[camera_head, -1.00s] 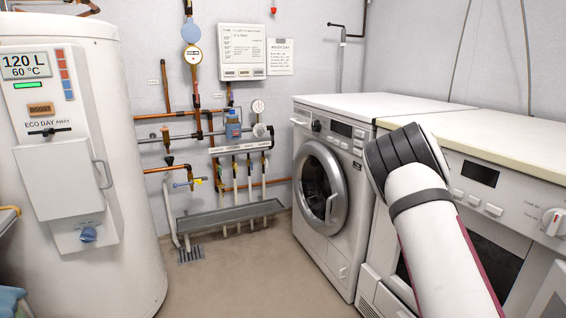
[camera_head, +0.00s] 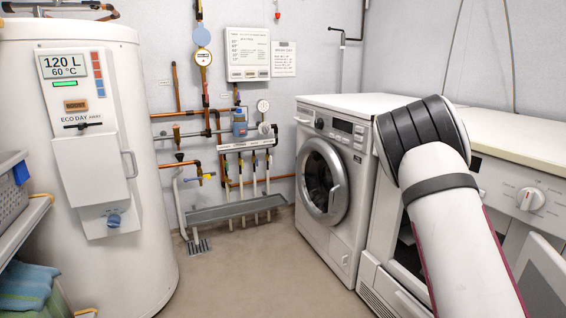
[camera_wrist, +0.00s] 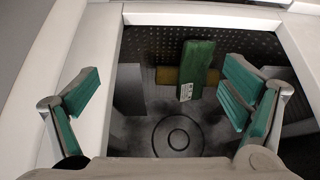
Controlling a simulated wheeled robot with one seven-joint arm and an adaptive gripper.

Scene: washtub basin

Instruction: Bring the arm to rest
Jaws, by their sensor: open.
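My arm (camera_head: 449,225) rises from the lower right in the head view, in front of the white appliances, and bends at a dark ringed joint. My gripper is hidden in that view. In the wrist view my gripper (camera_wrist: 162,88) is open, with its teal-padded fingers wide apart and nothing between them that I can see held. Beyond the fingers is a dark recess with a perforated back wall (camera_wrist: 225,42). A green block-like thing with a white label (camera_wrist: 198,65) and a yellow piece (camera_wrist: 169,75) lie in it. I cannot tell whether the fingers touch anything.
A washing machine (camera_head: 349,262) stands left of my arm. A white-fronted appliance (camera_head: 505,190) with an open door (camera_head: 543,275) is at right. A tall water heater (camera_head: 150,220), grey basket (camera_head: 12,190) and folded cloths (camera_head: 28,287) are at left. The middle floor (camera_head: 250,268) is clear.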

